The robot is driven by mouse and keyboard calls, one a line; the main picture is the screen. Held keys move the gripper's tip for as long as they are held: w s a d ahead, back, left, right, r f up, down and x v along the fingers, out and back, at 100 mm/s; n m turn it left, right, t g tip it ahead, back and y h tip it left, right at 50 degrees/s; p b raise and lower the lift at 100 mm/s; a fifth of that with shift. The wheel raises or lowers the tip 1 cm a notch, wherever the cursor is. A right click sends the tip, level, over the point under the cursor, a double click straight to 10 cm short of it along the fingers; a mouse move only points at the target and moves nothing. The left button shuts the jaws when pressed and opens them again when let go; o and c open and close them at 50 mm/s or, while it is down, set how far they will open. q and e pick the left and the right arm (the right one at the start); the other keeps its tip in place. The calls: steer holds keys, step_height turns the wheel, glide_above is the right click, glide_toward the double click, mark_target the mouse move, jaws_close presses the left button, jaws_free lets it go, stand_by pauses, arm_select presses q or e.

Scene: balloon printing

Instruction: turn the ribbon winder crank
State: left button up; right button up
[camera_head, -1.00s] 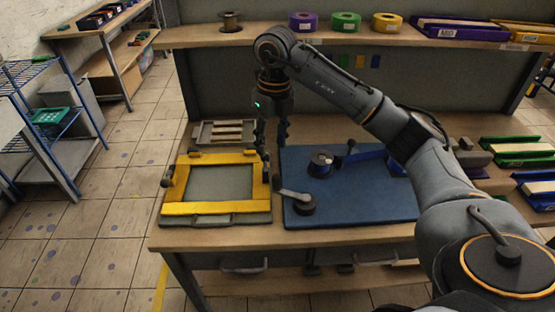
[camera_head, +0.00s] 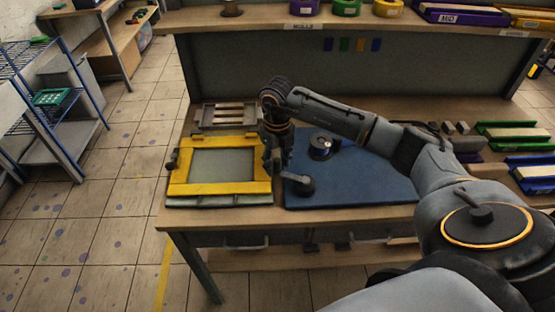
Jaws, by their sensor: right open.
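The ribbon winder sits on a blue mat (camera_head: 370,190) on the workbench. A black spool (camera_head: 321,148) of the winder stands near the mat's back left. A dark round hub with a short grey crank arm (camera_head: 298,184) lies near the mat's front left. My right gripper (camera_head: 277,168) is open and points down, just behind and left of the crank, above the mat's left edge. I cannot tell whether its fingers touch the crank. My right forearm hides part of the mat and winder. My left gripper is not in view.
A yellow screen frame (camera_head: 222,188) lies left of the mat, with a slatted grey tray (camera_head: 225,115) behind it. A shelf (camera_head: 270,20) with tape rolls spans the back. Green and blue bins (camera_head: 515,138) stand at the right.

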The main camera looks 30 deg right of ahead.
steer(key=shift+f, duration=0.15)
jaws_close()
